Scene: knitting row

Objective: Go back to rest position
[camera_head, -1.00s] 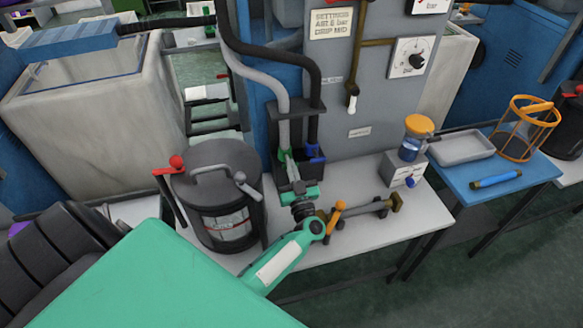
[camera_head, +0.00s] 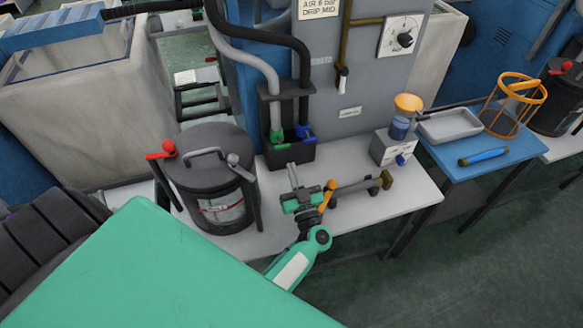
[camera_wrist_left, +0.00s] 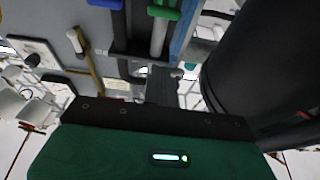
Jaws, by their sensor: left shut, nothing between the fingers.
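My left gripper (camera_head: 292,168) is in the middle of the head view, above the white table (camera_head: 395,205). Its grey fingers point away from me and are shut with nothing between them. The fingers are just in front of the black hose holder (camera_head: 289,156). A grey hose with a green end (camera_head: 276,136) and a black hose with a blue end (camera_head: 305,132) stand in the holder, apart from the gripper. In the left wrist view the gripper's green body fills the bottom, and the green end (camera_wrist_left: 163,12) shows at the top. My right gripper is not in view.
A dark lidded pot (camera_head: 213,175) with a red-knobbed clamp stands left of the gripper. A pipe fitting with an orange lever (camera_head: 329,192) lies close on the right. An orange-topped jar (camera_head: 401,120) stands farther right. A grey panel (camera_head: 355,80) rises behind.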

